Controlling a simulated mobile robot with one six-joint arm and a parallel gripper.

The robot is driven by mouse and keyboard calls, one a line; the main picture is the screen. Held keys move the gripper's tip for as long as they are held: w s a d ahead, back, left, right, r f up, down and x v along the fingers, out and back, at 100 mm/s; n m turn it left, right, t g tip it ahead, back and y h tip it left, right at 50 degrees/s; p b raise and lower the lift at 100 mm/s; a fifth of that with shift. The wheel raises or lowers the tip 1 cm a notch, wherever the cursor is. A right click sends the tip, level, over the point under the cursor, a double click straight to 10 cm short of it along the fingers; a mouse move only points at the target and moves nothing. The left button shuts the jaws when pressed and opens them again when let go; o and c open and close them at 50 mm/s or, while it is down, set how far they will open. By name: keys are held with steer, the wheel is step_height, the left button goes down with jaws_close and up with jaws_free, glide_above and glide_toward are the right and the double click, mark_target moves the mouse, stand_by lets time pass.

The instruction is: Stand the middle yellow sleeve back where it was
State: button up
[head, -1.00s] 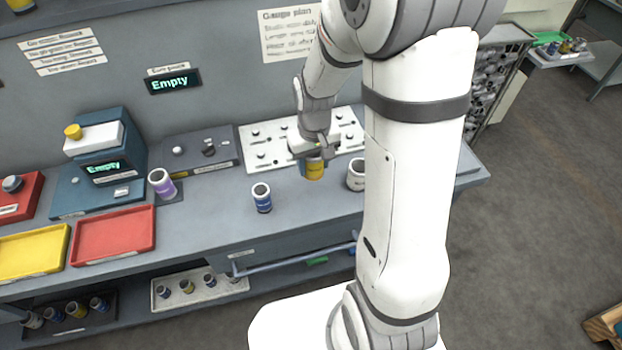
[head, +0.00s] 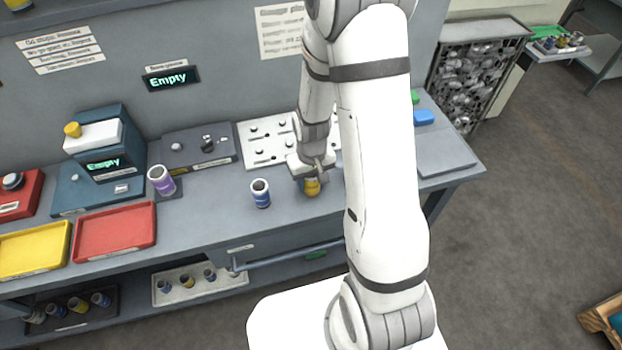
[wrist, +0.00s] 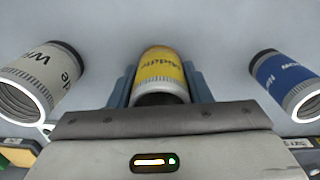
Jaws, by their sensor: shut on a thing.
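The middle yellow sleeve (head: 312,188) is under my gripper (head: 312,176) in the head view, at the bench's front part. In the wrist view the yellow sleeve (wrist: 162,70), marked "Middle", sits between the two blue-grey fingers of my gripper (wrist: 158,88), which is shut on it. It looks upright; I cannot tell whether its base touches the bench. A blue sleeve (head: 261,193) stands apart to its left in the head view; it also shows at the right in the wrist view (wrist: 287,82). A white sleeve (wrist: 40,82) is at the wrist view's left; my arm hides it in the head view.
A white pegged board (head: 262,150) lies behind my gripper. A purple-banded sleeve (head: 161,180), a red tray (head: 115,232) and a yellow tray (head: 35,250) are farther left. Bare bench top (head: 220,210) lies left of the blue sleeve.

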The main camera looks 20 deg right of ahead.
steer(key=shift+f, duration=0.2)
steer(key=o, duration=1)
steer(key=shift+r, duration=0.15)
step_height(320, 180, up, 12)
steer(key=b, duration=0.1)
steer(key=s+r+m+t, duration=0.1)
steer(key=s+r+t, duration=0.2)
steer(key=s+r, duration=1.1)
steer(key=shift+s+a+r, duration=0.15)
steer(key=shift+s, duration=0.1)
